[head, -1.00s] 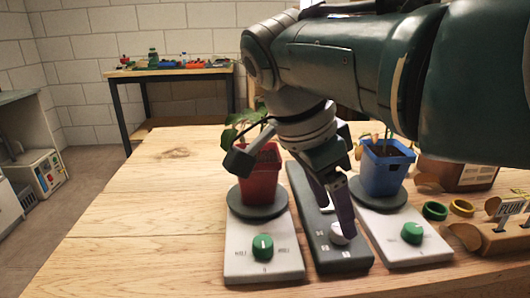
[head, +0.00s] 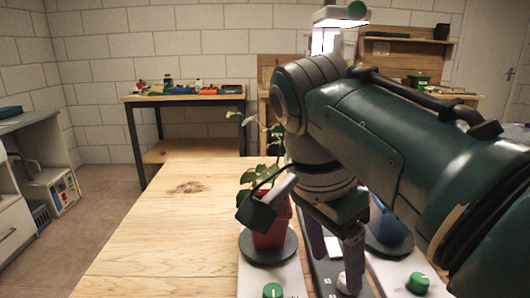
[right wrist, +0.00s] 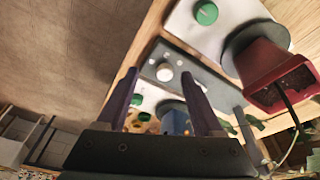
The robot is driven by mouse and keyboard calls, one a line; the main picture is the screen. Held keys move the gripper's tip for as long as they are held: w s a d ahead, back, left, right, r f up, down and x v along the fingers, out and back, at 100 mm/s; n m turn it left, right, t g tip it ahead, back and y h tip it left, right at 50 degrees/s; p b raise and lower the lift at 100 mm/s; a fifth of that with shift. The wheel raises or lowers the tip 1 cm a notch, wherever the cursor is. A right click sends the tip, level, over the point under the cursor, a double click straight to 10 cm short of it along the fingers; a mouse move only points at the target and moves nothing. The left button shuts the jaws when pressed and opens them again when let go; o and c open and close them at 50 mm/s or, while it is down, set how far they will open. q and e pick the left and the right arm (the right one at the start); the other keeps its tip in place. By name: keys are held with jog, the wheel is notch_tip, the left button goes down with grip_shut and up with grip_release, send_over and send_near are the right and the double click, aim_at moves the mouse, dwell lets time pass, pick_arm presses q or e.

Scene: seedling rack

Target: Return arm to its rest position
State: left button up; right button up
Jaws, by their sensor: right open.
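My right arm reaches in from the right in the head view, in front of the pots. Its right gripper (head: 336,266) points down over the dark grey panel (head: 328,272), beside a white knob (head: 345,286). In the right wrist view the two fingers (right wrist: 158,76) stand apart with nothing held between them. The grey panel (right wrist: 205,75) and its white knob (right wrist: 165,72) lie beyond the fingertips. I cannot tell whether a finger touches the knob. My left gripper is not in view.
A red pot (head: 270,232) with a plant stands on a round dark plate left of my gripper. A blue pot (head: 388,226) is partly hidden behind my arm. Green knobs (head: 418,283) sit on white bases. The left tabletop (head: 165,235) is clear.

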jog(key=s+d+r+n+y+p, duration=0.1)
jog(key=s+d+n+p, duration=0.25)
jog(key=s, duration=0.25)
jog(key=s+d+n+y+p, duration=0.1)
jog(key=s+d+n+p, duration=0.1)
jog(key=s+n+p, duration=0.3)
jog(key=s+d+r+n+t+p, duration=0.1)
jog(key=s+d+r+n+p, duration=0.15)
jog(key=s+r, duration=0.35)
jog(key=s+d+r+n+t+p, duration=0.1)
jog(key=s+d+r+n+p, duration=0.15)
jog(key=s+r, duration=0.35)
pick_arm(q)
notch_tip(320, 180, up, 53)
jog(key=p, duration=3.8)
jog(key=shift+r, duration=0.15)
pick_arm(e)
notch_tip(320, 180, up, 37)
jog(key=a, duration=0.1)
jog(key=shift+s+n+y, duration=0.15)
jog(key=shift+n+y, duration=0.2)
jog(key=shift+y, duration=0.05)
jog(key=shift+f, duration=0.1)
